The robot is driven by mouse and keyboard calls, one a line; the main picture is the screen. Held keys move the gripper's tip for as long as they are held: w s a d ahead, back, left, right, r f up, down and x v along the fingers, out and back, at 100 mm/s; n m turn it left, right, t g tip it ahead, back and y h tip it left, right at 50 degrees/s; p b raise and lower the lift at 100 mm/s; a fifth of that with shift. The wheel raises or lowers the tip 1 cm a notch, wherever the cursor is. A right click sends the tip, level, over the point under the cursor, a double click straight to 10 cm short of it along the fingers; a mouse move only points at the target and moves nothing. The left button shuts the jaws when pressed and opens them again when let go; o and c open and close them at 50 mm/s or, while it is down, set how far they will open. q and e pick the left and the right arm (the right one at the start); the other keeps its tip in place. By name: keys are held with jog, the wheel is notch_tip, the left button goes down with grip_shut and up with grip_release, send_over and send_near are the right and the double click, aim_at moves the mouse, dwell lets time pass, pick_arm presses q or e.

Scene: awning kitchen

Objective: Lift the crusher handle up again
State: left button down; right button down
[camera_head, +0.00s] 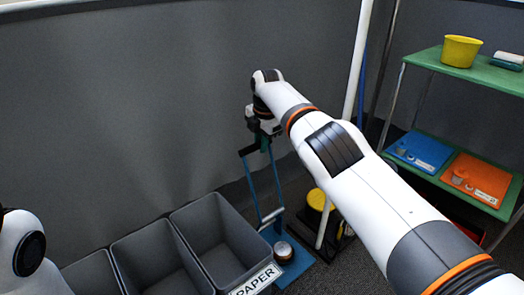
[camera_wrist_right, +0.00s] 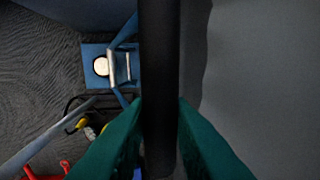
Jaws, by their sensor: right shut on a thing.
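The crusher has a blue frame (camera_head: 277,186) and a blue base (camera_head: 296,268) on the floor. A round silver-topped piece (camera_head: 283,251) sits at its base and also shows in the right wrist view (camera_wrist_right: 101,66). My right gripper (camera_head: 264,142) is at the upper end of the frame. In the right wrist view, its green fingers (camera_wrist_right: 160,125) are shut on the black handle bar (camera_wrist_right: 159,60), one on each side. The handle is raised well above the base. In the head view the gripper mostly hides the handle. My left gripper is out of view.
Grey bins (camera_head: 213,225) stand left of the crusher, one labelled PAPER (camera_head: 256,281). A white pole (camera_head: 357,60) and a yellow item (camera_head: 319,200) are to its right. A green shelf (camera_head: 470,70) stands farther right. A grey wall (camera_head: 120,100) is behind.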

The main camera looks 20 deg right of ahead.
jog(key=shift+a+f, duration=0.1)
jog(key=shift+a, duration=0.15)
jog(key=c, duration=1.3)
grip_release()
jog(key=shift+a, duration=0.15)
jog(key=r+b, duration=0.2)
jog(key=b, duration=0.2)
jog(key=shift+s, duration=0.2)
notch_tip(320, 180, up, 10)
jog(key=s+p, duration=0.1)
jog(key=shift+d+p, duration=0.35)
jog(key=shift+s, duration=0.1)
